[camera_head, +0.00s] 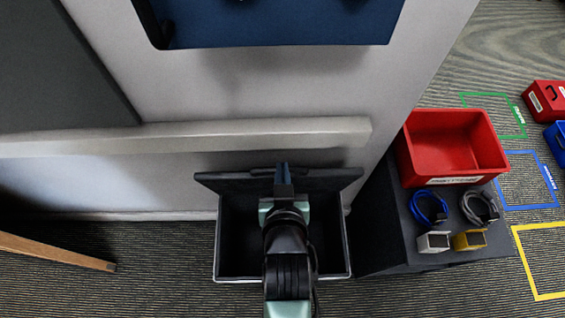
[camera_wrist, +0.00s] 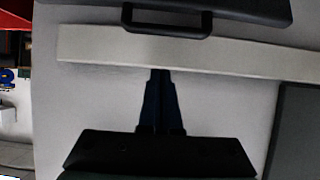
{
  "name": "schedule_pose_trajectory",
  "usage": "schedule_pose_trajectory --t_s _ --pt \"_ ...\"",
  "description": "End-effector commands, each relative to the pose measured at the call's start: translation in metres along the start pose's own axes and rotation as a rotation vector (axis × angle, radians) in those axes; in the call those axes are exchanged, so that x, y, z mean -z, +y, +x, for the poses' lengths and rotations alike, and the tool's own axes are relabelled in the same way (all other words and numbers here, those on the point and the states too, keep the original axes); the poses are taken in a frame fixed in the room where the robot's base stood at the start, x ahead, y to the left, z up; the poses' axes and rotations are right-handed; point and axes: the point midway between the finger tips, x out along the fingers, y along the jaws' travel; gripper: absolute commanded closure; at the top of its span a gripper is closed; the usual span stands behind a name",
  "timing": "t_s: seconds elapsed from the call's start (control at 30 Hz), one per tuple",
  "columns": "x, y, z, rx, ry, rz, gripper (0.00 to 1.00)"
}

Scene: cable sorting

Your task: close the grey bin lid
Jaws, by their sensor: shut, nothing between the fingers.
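The grey bin (camera_head: 222,245) stands on the floor against the wall, and its dark inside shows. Its lid (camera_head: 330,182) is open, raised along the bin's wall side. In the wrist view the dark lid (camera_wrist: 250,10) crosses the top, with a handle (camera_wrist: 168,32) on its edge. My gripper (camera_head: 283,168) is shut and empty, with its blue fingers over the middle of the lid in the head view. In the wrist view the fingertips (camera_wrist: 160,73) show below the handle, apart from it in the picture. I cannot tell whether they touch the lid. My arm hides the bin's middle.
A pale rail (camera_head: 200,136) runs along the wall just behind the lid. To the right, a dark stand (camera_head: 378,225) holds a red bin (camera_head: 452,140), a blue cable (camera_head: 428,207), a grey cable (camera_head: 479,207) and small connectors. Coloured floor outlines lie farther right.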

Motion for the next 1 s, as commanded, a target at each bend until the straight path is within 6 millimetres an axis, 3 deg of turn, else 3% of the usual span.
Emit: schedule_pose_trajectory --t_s 0.53,0.73,1.0 --pt "0.000 0.000 0.094 0.000 0.003 -0.001 1.00" --pt "-0.021 0.000 0.073 0.000 -0.001 -0.001 1.00" --pt "-0.030 0.000 0.064 0.001 0.003 -0.001 1.00"
